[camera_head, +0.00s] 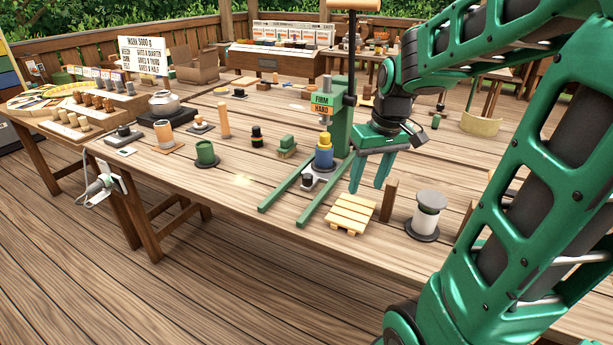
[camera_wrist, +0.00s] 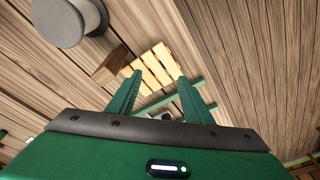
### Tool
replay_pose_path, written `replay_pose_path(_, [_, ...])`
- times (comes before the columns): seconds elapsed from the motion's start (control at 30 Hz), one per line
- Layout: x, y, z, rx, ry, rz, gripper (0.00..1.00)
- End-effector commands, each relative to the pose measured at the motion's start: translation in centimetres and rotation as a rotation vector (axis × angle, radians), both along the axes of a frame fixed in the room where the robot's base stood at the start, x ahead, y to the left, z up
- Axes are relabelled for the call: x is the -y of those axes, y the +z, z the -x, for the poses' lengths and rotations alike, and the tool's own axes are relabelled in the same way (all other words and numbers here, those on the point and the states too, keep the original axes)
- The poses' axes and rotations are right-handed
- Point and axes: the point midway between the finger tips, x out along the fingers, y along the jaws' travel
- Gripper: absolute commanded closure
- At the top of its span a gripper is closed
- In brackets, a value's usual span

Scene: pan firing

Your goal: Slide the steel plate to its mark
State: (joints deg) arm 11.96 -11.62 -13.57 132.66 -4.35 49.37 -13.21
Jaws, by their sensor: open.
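My gripper (camera_head: 368,186) is open and empty, with its fingers pointing down beside the green press (camera_head: 342,125), above the table near the small wooden pallet (camera_head: 350,213). In the wrist view the two fingers (camera_wrist: 160,78) stand apart, with the pallet (camera_wrist: 160,62) beyond them. A small greyish plate (camera_head: 311,183) with a dark knob lies between the press's green base legs; I take it to be the steel plate. A blue and yellow cylinder (camera_head: 324,154) stands at its back and hides part of it. I cannot make out the mark.
A grey spool-like cylinder (camera_head: 429,213) on a dark disc stands right of the pallet, with a short wooden post (camera_head: 390,200) near it. A green cup (camera_head: 206,153) and other small items stand to the left. The table's front left is mostly clear.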

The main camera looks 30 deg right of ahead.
Motion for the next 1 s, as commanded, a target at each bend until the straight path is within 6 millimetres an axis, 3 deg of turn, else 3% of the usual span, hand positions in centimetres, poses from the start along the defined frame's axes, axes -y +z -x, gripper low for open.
replay_pose_path(0.03, [0.2,-0.1,-3.0,0.025,0.062,0.003,0.54])
replay_pose_path(0.2, [0.0,-0.6,-11.7,0.122,0.265,0.014,0.54])
replay_pose_path(0.3, [-0.3,-1.0,-15.4,0.169,0.354,0.019,0.54])
replay_pose_path(0.4, [-0.6,-1.3,-18.0,0.203,0.418,0.022,0.54])
replay_pose_path(0.67, [-1.1,-2.4,-20.2,0.229,0.468,0.024,0.54])
replay_pose_path(1.0, [-1.8,-7.7,-22.2,0.226,0.467,0.023,0.54])
